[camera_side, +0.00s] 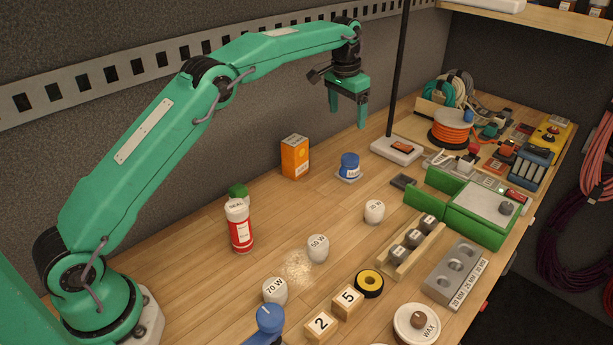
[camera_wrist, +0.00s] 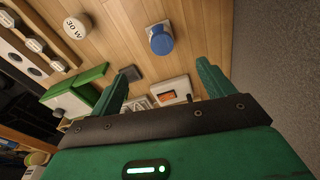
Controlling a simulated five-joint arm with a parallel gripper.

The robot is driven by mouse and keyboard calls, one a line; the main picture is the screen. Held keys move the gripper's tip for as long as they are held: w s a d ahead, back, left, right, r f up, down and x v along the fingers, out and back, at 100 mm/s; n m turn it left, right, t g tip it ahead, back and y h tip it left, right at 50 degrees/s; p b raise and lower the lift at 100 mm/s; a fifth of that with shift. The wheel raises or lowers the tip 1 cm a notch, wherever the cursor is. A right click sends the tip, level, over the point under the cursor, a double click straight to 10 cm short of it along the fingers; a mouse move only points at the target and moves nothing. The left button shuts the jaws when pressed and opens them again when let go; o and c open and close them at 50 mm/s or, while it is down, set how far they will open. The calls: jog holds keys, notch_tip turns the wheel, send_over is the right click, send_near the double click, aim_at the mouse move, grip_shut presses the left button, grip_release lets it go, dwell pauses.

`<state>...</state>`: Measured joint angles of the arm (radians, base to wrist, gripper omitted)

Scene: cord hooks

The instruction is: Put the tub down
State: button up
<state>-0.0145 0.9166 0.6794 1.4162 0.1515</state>
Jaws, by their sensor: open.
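The tub is clear of both fingers. A white round container marked WAX (camera_side: 417,322) sits at the front.
An orange box (camera_side: 295,157) stands left of the tub, and a red and white bottle (camera_side: 239,226) stands further left. A black pole on a pale base (camera_side: 397,150) rises right of my gripper. Several marked bulbs, blocks and racks fill the front and right.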

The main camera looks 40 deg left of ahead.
jog(key=s+r+t, duration=0.1)
jog(key=s+r, duration=0.6)
jog(key=s, duration=0.3)
jog(key=s+r+t, duration=0.1)
jog(key=s+r, duration=0.6)
jog(key=s, duration=0.4)
jog(key=s+f+t, duration=0.1)
jog(key=s+f, duration=0.3)
jog(key=s, duration=0.7)
jog(key=s+d+f+n+t, duration=0.1)
jog(key=s+f, duration=0.3)
jog(key=s, duration=0.7)
jog(key=shift+f+n, duration=0.3)
